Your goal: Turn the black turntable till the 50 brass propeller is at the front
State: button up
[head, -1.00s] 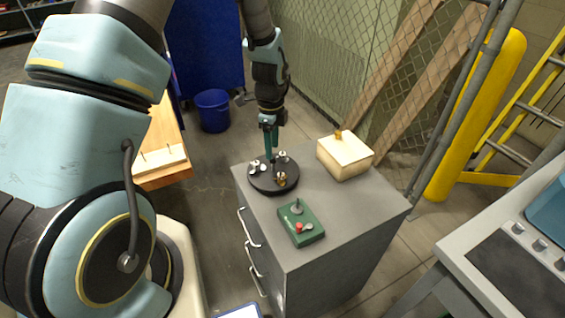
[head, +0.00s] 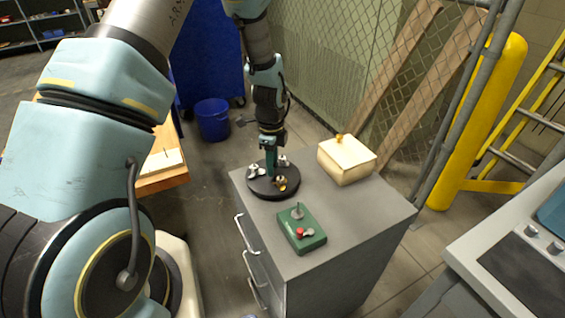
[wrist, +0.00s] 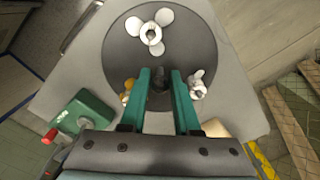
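The black turntable (head: 262,191) lies flat on a grey cabinet in the head view and as a dark disc in the wrist view (wrist: 120,45). A brass propeller (head: 281,184) sits on its near side, slightly right of centre; it is at the left in the wrist view (wrist: 127,90). Two pale metal propellers share the disc, one at the left (head: 254,170) and one at the back right (head: 284,161). My gripper (wrist: 160,74) is down over the disc, its green fingers apart on either side of a dark upright post. Contact with the post cannot be told.
The grey cabinet (head: 345,225) also carries a green control box (head: 302,232) with a lever and red button, in front of the turntable. A cream box (head: 347,162) with a brass knob stands at the back right. A yellow post (head: 480,130) is further right.

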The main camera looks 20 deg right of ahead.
grip_shut()
jog(key=shift+m+p, duration=0.4)
jog(key=shift+m, duration=1.3)
jog(key=shift+m+p, duration=0.3)
jog(key=shift+m, duration=0.4)
jog(key=shift+m+p, duration=0.4)
jog(key=shift+m, duration=0.6)
jog(key=shift+m, duration=0.3)
